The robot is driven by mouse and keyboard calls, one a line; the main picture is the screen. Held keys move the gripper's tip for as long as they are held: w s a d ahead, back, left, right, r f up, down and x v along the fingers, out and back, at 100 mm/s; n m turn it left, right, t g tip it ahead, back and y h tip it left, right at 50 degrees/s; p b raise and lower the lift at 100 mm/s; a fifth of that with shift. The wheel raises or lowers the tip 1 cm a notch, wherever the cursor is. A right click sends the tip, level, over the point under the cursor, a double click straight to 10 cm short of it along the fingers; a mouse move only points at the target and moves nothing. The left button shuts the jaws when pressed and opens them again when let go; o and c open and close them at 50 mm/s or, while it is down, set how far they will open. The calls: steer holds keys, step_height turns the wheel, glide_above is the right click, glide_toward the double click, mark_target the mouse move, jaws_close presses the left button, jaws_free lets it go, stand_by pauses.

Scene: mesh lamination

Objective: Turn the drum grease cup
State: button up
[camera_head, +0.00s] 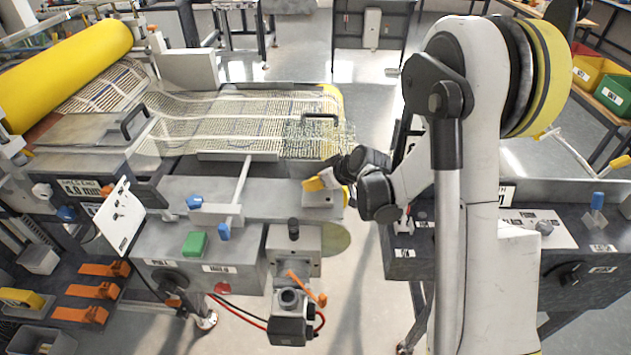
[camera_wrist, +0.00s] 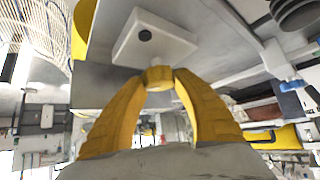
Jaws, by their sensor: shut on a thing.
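The grease cup (camera_wrist: 158,77) is a small yellowish knob below a pale block (camera_wrist: 150,38) with a dark round hole, in the wrist view. My gripper (camera_wrist: 160,84) has its two yellow fingers closed around the cup, one on each side. In the head view my gripper (camera_head: 318,183) is at the right end of the grey machine top, at a small pale block (camera_head: 318,200). There the fingers hide the cup, and its turn angle cannot be told.
A mesh web (camera_head: 240,125) runs from a yellow roller (camera_head: 65,75) behind the gripper. A grey control console (camera_head: 570,255) stands right. Open floor shows between the machines.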

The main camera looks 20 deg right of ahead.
steer(key=shift+a+m, duration=0.1)
steer(key=shift+m, duration=0.2)
steer(key=m+h+b, duration=0.1)
steer(key=m+h, duration=0.2)
steer(key=shift+m+t+b, duration=0.3)
steer(key=shift+t+b, duration=0.05)
steer(key=shift+t, duration=0.05)
steer(key=shift+m+h+b, duration=0.45)
steer(key=shift+m+h, duration=1.35)
steer(key=shift+m, duration=0.4)
steer(key=o, duration=1.2)
steer(key=v, duration=1.2)
steer(key=shift+w+r, duration=0.15)
steer(key=shift+w, duration=0.05)
